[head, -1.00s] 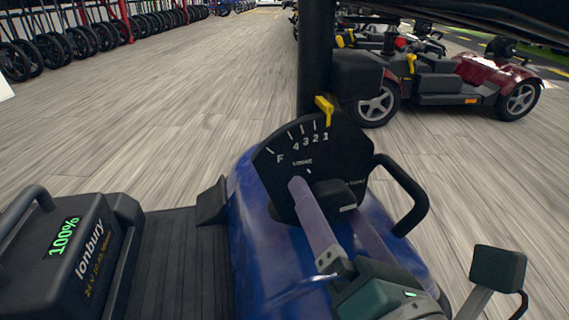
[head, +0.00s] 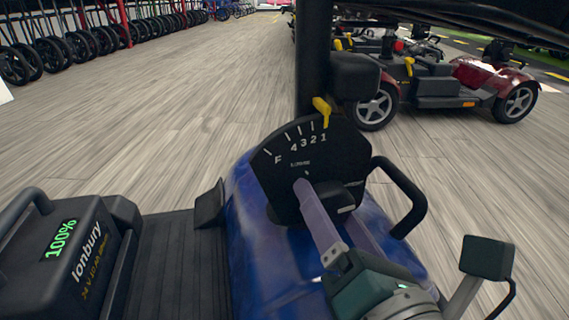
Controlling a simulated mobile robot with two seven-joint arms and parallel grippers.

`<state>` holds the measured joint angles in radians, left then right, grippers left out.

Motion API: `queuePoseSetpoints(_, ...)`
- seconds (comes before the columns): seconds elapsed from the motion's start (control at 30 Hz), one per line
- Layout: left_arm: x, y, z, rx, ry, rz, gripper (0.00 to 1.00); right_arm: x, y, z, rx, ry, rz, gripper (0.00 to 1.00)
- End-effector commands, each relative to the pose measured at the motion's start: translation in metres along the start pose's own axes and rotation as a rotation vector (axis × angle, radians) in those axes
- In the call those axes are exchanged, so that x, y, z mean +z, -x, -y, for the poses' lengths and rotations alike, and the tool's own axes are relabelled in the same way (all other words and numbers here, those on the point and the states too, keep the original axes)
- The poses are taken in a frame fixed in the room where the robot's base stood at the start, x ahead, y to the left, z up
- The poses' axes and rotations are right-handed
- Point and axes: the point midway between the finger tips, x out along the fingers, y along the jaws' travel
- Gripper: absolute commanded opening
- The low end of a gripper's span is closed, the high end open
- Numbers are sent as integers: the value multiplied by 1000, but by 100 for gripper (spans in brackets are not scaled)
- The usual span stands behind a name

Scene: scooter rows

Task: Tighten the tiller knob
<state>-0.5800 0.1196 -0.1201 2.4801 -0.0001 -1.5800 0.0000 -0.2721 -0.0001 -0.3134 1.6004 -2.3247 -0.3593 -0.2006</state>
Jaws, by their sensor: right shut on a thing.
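The tiller knob (head: 338,196) is a small black piece low on the black dial plate (head: 290,165), which is marked F, 4, 3, 2, 1. My right gripper (head: 325,205) reaches up from the lower right and is shut on the knob. One pale purple finger lies across its left side, and the other finger is partly hidden behind it. The fingers cover part of the knob, so I cannot tell how tight it is. The dial plate sits on the blue scooter (head: 262,265). My left gripper is not in view.
A black tiller column (head: 313,60) with a yellow lever (head: 321,108) rises behind the dial. A black loop handle (head: 402,195) is close on the right. A battery box (head: 60,245) stands lower left. A red scooter (head: 487,76) is parked beyond. Grey floor is clear on the left.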

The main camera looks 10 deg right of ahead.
Motion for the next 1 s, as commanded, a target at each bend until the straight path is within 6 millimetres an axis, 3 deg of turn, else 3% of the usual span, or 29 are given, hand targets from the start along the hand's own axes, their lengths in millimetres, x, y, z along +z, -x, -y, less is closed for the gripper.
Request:
queuePoseSetpoints(0.17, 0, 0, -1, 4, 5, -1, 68, 0, 0, 0, 1, 0, 0, 12)
queuePoseSetpoints(0.47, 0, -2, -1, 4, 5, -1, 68, 0, 0, 0, 1, -127, -1, 12)
queuePoseSetpoints(0.73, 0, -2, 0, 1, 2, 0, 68, 0, 0, 0, -1, -136, -1, 12)
queuePoseSetpoints(0.77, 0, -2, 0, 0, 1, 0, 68, 0, 0, 0, -1, -136, -1, 71)
queuePoseSetpoints(1.0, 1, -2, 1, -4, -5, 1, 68, 0, 0, 0, -1, -133, -1, 98)
